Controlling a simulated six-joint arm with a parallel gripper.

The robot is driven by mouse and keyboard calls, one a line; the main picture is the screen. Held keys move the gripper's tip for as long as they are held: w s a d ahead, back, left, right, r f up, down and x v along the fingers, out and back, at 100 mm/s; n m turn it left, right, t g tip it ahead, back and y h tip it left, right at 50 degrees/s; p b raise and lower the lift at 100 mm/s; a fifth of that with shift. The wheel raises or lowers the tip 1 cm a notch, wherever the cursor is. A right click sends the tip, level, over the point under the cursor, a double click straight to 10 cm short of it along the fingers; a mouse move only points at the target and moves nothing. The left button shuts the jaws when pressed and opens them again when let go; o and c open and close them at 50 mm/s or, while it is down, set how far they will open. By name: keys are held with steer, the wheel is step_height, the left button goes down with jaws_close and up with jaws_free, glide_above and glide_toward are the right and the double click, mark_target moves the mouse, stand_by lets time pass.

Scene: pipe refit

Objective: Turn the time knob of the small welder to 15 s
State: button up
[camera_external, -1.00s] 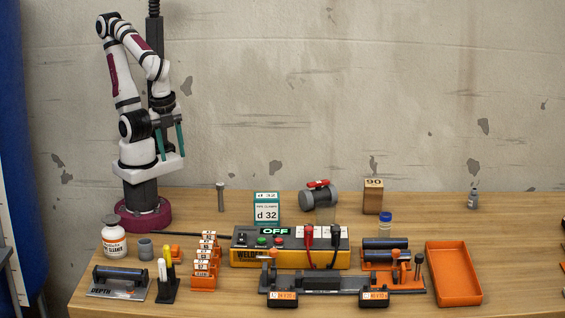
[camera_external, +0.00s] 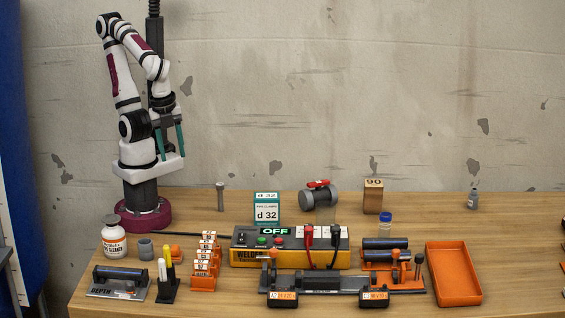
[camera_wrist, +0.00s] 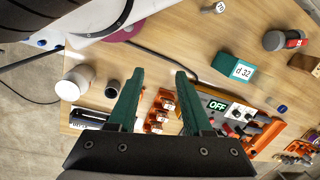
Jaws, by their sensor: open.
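The small welder (camera_external: 255,260) is a yellow and black box at the middle of the table, with a display reading OFF (camera_external: 276,231). Green and red buttons show on its front, and red and black plugs stand at its right part. The time knob cannot be told apart for certain at this size. In the wrist view the welder (camera_wrist: 233,102) lies beyond the right finger, partly hidden by it. My gripper (camera_external: 169,142) is open and empty, high above the table's left back part, well away from the welder. Its green fingers also show in the wrist view (camera_wrist: 155,85).
Orange numbered holders (camera_external: 204,268) stand left of the welder, and a teal d 32 box (camera_external: 266,209) behind it. A clamp rail (camera_external: 320,284) lies in front. An orange tray (camera_external: 455,273), a grey valve (camera_external: 318,198) and a white cleaner bottle (camera_external: 114,240) stand around.

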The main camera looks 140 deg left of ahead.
steer(key=shift+a, duration=0.25)
steer(key=shift+c, duration=0.6)
steer(key=m+t+y, duration=0.7)
steer(key=m+y, duration=0.3)
steer(key=m, duration=0.9)
glide_above(329, 233)
steer(key=s+d, duration=0.7)
steer(key=d, duration=0.5)
step_height(329, 233, down, 10)
steer(key=shift+s+f, duration=0.15)
steer(key=shift+f, duration=0.1)
steer(key=x, duration=1.5)
steer(key=shift+w+d, duration=0.1)
steer(key=shift+w, duration=0.15)
jaws_close()
